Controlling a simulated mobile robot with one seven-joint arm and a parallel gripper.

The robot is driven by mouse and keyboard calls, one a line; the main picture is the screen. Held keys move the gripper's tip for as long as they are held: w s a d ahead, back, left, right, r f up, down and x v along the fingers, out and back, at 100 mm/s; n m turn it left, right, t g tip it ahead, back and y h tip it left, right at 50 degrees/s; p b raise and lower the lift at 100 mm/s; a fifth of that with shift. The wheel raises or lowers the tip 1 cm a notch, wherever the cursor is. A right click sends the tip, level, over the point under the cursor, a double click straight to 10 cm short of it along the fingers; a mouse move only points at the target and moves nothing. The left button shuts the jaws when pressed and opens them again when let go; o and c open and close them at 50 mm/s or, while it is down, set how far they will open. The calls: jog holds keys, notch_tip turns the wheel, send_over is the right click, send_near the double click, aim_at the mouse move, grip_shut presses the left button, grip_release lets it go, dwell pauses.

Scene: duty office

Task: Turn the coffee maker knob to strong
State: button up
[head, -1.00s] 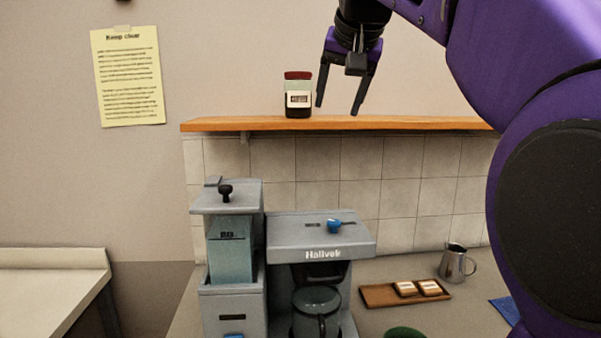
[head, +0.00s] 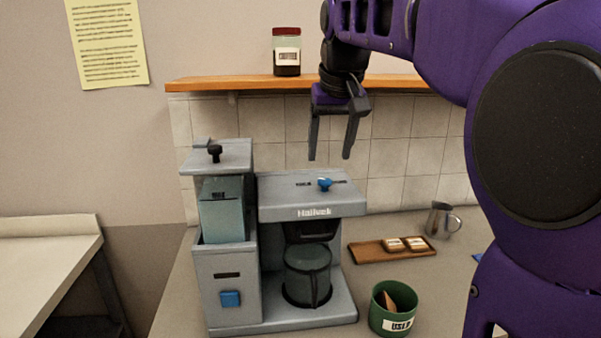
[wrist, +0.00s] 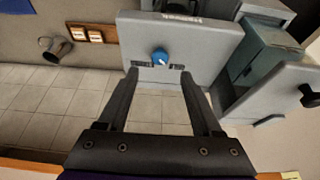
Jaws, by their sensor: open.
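The grey coffee maker (head: 270,210) stands on the counter, with a glass carafe (head: 307,272) in its bay. Its blue knob (head: 325,184) sits on the flat top, with small dark marks on either side. My gripper (head: 329,158) points down, open and empty, above the knob and apart from it in the head view. In the wrist view, the knob (wrist: 160,57) shows beyond the fingertips, roughly midway between them. A pale pointer line shows on the knob; I cannot read the labels beside it.
A green bin (head: 391,312), a wooden tray (head: 372,252) and a metal jug (head: 440,220) stand to the right. A shelf (head: 220,82) holding a coffee jar (head: 286,55) runs behind my gripper.

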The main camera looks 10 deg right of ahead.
aim_at(325, 180)
jog(key=x, duration=0.6)
jog(key=shift+w+f+b, duration=0.2)
jog(key=shift+f+b, duration=0.1)
jog(key=shift+b, duration=0.05)
grip_shut()
